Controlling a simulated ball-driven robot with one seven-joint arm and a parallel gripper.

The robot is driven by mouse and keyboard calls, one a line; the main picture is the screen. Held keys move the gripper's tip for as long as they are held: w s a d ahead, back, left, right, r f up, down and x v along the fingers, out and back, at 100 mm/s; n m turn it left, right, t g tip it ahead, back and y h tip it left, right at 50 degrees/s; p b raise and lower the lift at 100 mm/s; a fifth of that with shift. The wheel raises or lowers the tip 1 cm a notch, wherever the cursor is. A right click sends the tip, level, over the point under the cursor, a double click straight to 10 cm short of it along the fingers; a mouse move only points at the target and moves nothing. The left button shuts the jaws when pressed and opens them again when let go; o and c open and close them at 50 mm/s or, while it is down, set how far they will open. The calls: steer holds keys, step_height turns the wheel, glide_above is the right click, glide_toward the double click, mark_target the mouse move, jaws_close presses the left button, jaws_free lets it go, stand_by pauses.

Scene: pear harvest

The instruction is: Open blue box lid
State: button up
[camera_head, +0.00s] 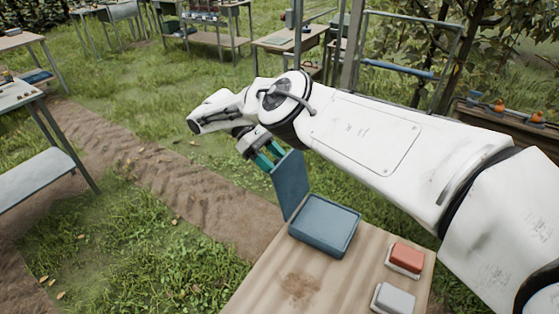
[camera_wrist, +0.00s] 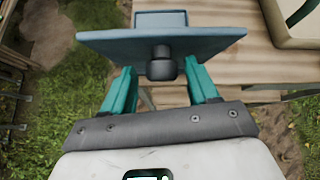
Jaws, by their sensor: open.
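The blue box (camera_head: 325,226) sits on a wooden table. Its lid (camera_head: 291,186) stands up steeply at the box's left edge, so the box is open; the lid also shows in the wrist view (camera_wrist: 100,40). A dark round knob (camera_wrist: 161,66) sticks out of the lid's face towards my gripper. My gripper (camera_head: 266,158) is on the outer side of the raised lid. In the wrist view, its green fingers (camera_wrist: 162,80) are apart, one on each side of the knob, with gaps visible. Whether a fingertip touches the lid cannot be told.
A red block-like item (camera_head: 405,257) and a grey-white one (camera_head: 394,297) lie on the table (camera_head: 290,284), right of the box. My arm reaches over the table from the right. Grass and a dirt strip lie left; other tables stand farther off.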

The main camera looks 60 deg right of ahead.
step_height(320, 180, up, 3)
steer(key=shift+d+r+p, duration=0.15)
steer(key=shift+p, duration=0.45)
steer(key=shift+s+a+r+p, duration=0.2)
steer(key=shift+s+r+p, duration=0.2)
steer(key=shift+s+r, duration=0.15)
steer(key=shift+s+a+r+p, duration=0.15)
steer(key=shift+s+r+p, duration=0.25)
steer(key=shift+r, duration=0.15)
steer(key=s+a+r+b, duration=0.1)
steer(key=s+a+r, duration=0.3)
steer(key=s+r, duration=0.3)
steer(key=shift+s+a+r, duration=0.25)
steer(key=shift+s, duration=1.9)
